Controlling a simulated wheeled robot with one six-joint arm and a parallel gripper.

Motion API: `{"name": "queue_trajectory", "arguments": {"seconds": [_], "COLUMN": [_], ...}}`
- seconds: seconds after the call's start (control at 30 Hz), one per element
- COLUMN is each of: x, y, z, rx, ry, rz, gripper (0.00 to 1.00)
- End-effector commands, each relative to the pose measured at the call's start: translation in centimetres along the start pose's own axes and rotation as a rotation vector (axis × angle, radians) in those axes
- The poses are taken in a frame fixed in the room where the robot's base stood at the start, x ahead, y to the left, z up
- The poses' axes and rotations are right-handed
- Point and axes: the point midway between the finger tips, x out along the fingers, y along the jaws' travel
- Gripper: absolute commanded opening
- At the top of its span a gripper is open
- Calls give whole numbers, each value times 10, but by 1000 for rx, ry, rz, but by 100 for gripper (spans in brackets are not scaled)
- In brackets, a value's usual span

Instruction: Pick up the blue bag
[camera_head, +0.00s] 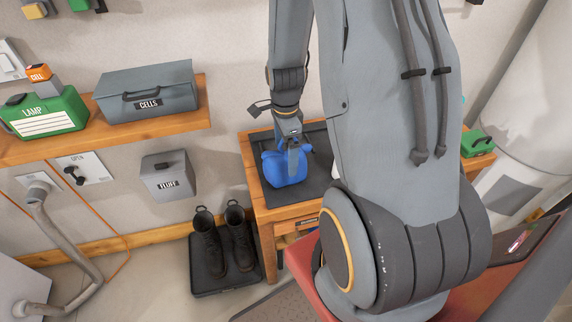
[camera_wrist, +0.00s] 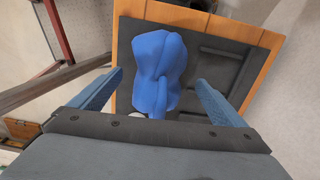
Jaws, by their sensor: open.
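The blue bag (camera_head: 284,168) sits on a dark mat on a small wooden table against the wall. In the wrist view the bag (camera_wrist: 156,68) lies between my two fingers, nearer the left one. My gripper (camera_head: 292,150) points down at the bag from above. In the wrist view my gripper (camera_wrist: 152,92) has its fingers spread wide, with a gap on each side of the bag. Whether a finger touches the bag in the head view I cannot tell. My arm hides the right part of the table.
The dark mat (camera_head: 318,140) covers most of the wooden table (camera_head: 267,222). Black boots (camera_head: 208,248) stand on a tray on the floor to the left. A green box (camera_head: 477,143) is at right.

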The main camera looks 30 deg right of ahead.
Motion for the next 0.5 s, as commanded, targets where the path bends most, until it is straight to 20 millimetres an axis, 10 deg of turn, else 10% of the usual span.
{"name": "queue_trajectory", "arguments": {"seconds": [0.5], "x": [35], "y": [2], "z": [1], "rx": [-1], "ry": [0], "rz": [-1], "gripper": [95]}}
